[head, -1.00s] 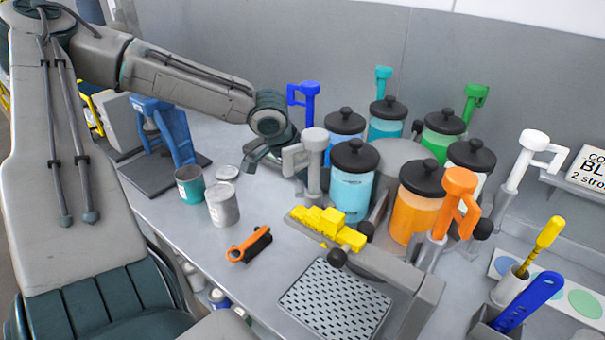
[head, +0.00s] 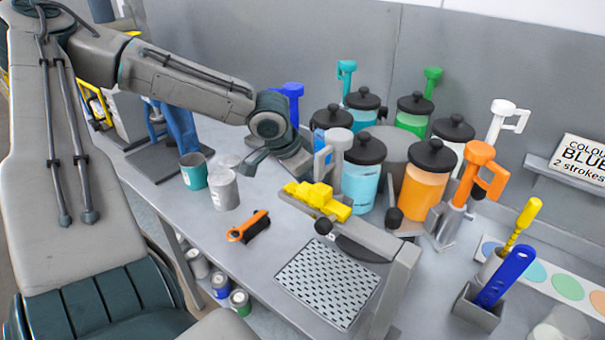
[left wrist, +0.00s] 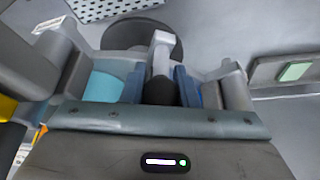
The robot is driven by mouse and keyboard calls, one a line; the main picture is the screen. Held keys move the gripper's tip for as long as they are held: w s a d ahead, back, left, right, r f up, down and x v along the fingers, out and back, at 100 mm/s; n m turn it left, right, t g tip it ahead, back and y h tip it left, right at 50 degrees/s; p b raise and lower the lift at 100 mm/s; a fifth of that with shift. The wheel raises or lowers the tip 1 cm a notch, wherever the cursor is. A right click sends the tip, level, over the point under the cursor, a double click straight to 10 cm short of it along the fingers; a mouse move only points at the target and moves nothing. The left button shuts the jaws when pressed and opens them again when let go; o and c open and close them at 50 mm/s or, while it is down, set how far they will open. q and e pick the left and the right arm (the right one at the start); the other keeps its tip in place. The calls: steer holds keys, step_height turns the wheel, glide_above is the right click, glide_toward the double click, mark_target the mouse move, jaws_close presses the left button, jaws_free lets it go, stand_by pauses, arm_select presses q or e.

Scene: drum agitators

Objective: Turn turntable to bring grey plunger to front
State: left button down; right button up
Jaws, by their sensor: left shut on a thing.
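The grey plunger (head: 341,135) stands upright at the left front of the ring of lidded jars, beside the light blue jar (head: 358,182). My left gripper (head: 318,160) reaches it from the left. In the left wrist view, its two blue pads (left wrist: 160,88) are closed around the grey handle (left wrist: 164,45). The turntable under the jars is mostly hidden. An orange plunger (head: 478,165) stands to the right of the orange jar (head: 425,188). Blue (head: 291,92), teal (head: 346,70), green (head: 432,76) and white (head: 505,110) plungers stand further around. My right gripper is not in view.
Yellow blocks (head: 318,198) sit on a grey bar in front of the jars. A blue tool stands in a holder (head: 478,308) at right.

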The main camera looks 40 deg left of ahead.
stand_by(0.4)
arm_select(q)
steer(key=c, duration=1.1)
jaws_free()
steer(key=shift+v, duration=1.25)
steer(key=b+v, duration=0.3)
steer(key=v, duration=0.5)
steer(key=shift+s+d+r, duration=0.1)
steer(key=shift+r, duration=0.1)
steer(key=shift+f, duration=0.1)
